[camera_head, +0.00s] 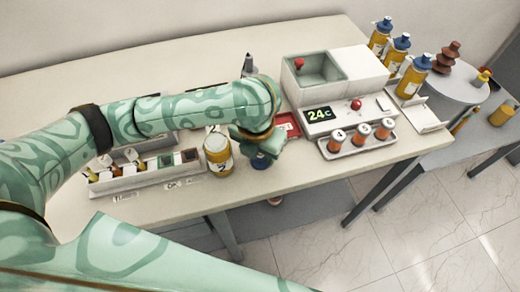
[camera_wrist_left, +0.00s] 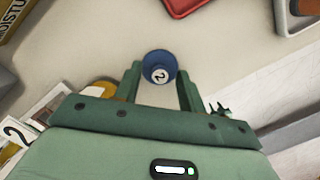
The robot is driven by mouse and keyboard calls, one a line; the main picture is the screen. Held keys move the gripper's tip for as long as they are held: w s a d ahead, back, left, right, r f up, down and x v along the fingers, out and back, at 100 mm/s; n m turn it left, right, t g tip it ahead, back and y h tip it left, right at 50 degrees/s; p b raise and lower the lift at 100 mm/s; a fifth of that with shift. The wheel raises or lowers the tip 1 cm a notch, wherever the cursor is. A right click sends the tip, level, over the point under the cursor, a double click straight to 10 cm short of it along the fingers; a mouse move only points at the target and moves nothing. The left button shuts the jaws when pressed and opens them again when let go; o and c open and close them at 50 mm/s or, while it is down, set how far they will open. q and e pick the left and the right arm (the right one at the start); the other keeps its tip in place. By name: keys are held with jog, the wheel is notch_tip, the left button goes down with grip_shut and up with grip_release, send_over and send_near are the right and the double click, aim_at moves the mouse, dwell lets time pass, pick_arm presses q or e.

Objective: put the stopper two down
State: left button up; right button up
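Stopper two (camera_wrist_left: 158,67) is a small round blue stopper with a white label marked 2. In the left wrist view it sits between the fingertips of my left gripper (camera_wrist_left: 159,76), with both fingers close against its sides. In the head view my left gripper (camera_head: 258,150) points down near the table's front edge, and a bit of the blue stopper (camera_head: 260,163) shows below it. I cannot tell whether the stopper touches the table. A yellow bottle labelled 2 (camera_head: 218,155) stands just left of the gripper. My right gripper is not in view.
A red tray (camera_head: 288,124) lies just behind the gripper. A white machine reading 24C (camera_head: 325,115) and a rack of small orange vials (camera_head: 360,136) stand to the right. A compartment box (camera_head: 130,182) stands left. Several blue-topped bottles (camera_head: 412,78) stand far right.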

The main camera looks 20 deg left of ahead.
aim_at(257, 166)
pick_arm(q)
jog(key=shift+r, duration=0.1)
notch_tip(257, 166, up, 12)
jog(key=s+p, duration=0.1)
jog(key=p, duration=0.5)
jog(key=shift+s, duration=0.3)
jog(key=shift+a, duration=0.1)
